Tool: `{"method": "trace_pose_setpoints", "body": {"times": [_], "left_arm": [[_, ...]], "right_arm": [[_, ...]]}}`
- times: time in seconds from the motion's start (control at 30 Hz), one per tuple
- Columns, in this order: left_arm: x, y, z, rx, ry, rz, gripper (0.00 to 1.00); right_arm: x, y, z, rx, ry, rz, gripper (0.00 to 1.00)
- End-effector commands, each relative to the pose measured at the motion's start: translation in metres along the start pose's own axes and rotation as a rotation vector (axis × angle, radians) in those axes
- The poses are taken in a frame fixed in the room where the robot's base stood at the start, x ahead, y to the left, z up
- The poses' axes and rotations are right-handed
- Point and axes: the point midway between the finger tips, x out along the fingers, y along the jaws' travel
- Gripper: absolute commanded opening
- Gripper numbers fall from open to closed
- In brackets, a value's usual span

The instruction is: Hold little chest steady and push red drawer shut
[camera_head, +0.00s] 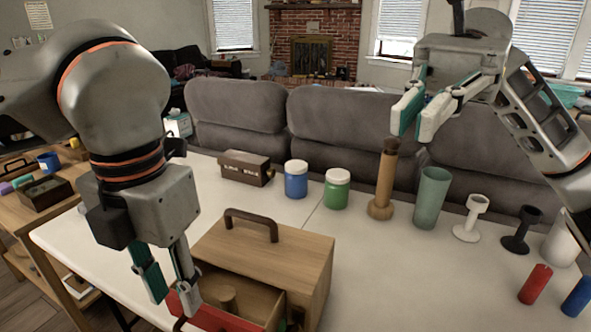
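The little chest (290,250), of light wood with a dark brown handle on top, stands at the front of the white table. Its drawer with a red front (228,322) is pulled out toward me, and a wooden cylinder (227,297) shows inside. My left gripper (174,304) points down at the left end of the red front. Its fingers are apart, with red showing between them; I cannot tell whether they touch it. My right gripper (415,134) is raised above the table's back edge, right of the chest, open and empty. The frame's bottom edge cuts off part of the drawer.
Behind the chest stand a dark brown box (245,168), a blue jar (296,180), a green jar (337,188), a wooden pepper mill (384,185) and a green cup (432,198). White (470,218) and black (522,230) stands and red (535,284) and blue (578,297) cylinders are right.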

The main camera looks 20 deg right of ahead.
Motion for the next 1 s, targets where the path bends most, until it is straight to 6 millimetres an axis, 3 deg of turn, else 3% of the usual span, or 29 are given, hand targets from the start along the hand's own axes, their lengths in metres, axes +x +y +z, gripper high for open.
{"method": "trace_pose_setpoints", "body": {"times": [0.03, 0.2, 0.4, 0.53, 0.7, 1.0], "left_arm": [[0.000, 0.000, 0.000, 0.000, 0.000, 0.000, 0.28], [0.000, 0.000, 0.000, 0.000, 0.000, 0.000, 0.28], [0.000, 0.000, 0.000, 0.000, 0.000, 0.000, 0.28], [0.000, 0.000, 0.000, 0.000, 0.000, 0.000, 0.28], [0.000, 0.000, 0.000, 0.000, 0.000, 0.000, 0.28], [0.000, 0.000, 0.000, 0.000, 0.000, 0.000, 0.28]], "right_arm": [[0.021, -0.013, -0.012, -0.002, 0.074, 0.018, 0.07], [0.080, -0.053, -0.068, -0.019, 0.357, 0.060, 0.07], [0.127, -0.086, -0.140, -0.086, 0.730, 0.115, 0.07], [0.138, -0.102, -0.183, -0.147, 0.969, 0.151, 0.07], [0.135, -0.118, -0.221, -0.221, 1.212, 0.185, 0.07], [0.128, -0.129, -0.246, -0.271, 1.357, 0.208, 0.07]]}}
